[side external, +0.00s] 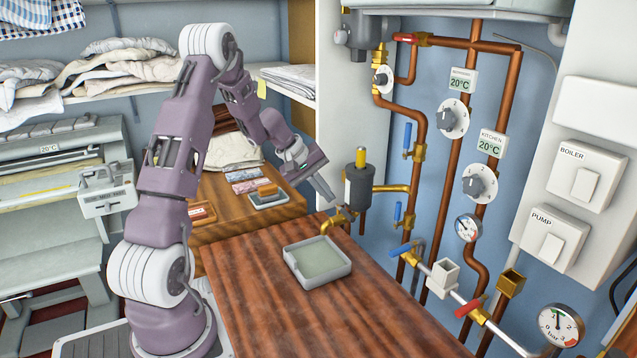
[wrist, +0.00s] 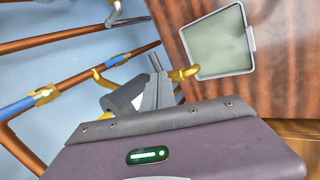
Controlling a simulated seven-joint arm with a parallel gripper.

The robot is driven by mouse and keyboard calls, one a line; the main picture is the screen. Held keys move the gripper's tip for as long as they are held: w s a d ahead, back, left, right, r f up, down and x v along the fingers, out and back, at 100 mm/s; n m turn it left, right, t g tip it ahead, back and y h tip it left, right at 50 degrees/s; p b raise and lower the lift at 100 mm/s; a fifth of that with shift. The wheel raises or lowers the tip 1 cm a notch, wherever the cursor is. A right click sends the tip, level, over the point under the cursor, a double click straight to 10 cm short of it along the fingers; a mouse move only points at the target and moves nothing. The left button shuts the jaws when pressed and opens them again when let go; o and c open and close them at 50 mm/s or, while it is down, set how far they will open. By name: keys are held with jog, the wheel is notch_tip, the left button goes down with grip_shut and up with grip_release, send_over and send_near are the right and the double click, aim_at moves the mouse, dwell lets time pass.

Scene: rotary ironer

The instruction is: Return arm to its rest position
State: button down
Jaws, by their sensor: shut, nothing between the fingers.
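My purple arm stands at the left of the wooden table and bends over toward the pipes. My gripper (side external: 327,195) is shut and empty, pointing down and to the right in the side view. It hangs in the air in front of the dark cylindrical fitting with a brass tap. In the wrist view my gripper (wrist: 155,62) shows its narrow fingers together, with nothing between them. No rest stand for the arm can be made out.
A grey square tray (side external: 345,268) lies on the wooden table (side external: 270,327); the tray also shows in the wrist view (wrist: 250,25). The dark fitting (side external: 357,186), copper pipes and valves line the right wall. The rotary ironer (side external: 50,215) stands at the left. The table's front is clear.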

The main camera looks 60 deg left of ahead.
jog(key=d+v, duration=0.1)
jog(key=v, duration=0.7)
jog(key=s+d+r+m+g, duration=0.1)
jog(key=s+d+r+m, duration=0.15)
jog(key=d, duration=0.45)
jog(key=s+d+r+m, duration=0.1)
jog(key=d+r+m, duration=0.25)
jog(key=d, duration=0.45)
jog(key=s+d+r+m+g, duration=0.1)
jog(key=s+d+r+m, duration=0.15)
jog(key=d, duration=0.45)
jog(key=s+d+m, duration=0.3)
jog(key=s+d, duration=0.1)
jog(key=s, duration=0.4)
jog(key=s+d+m+t+y, duration=0.1)
jog(key=s+d+m, duration=0.2)
jog(key=s, duration=0.5)
jog(key=shift+d+r+m+y, duration=0.25)
jog(key=shift+d+m+y, duration=0.1)
jog(key=shift+d, duration=0.3)
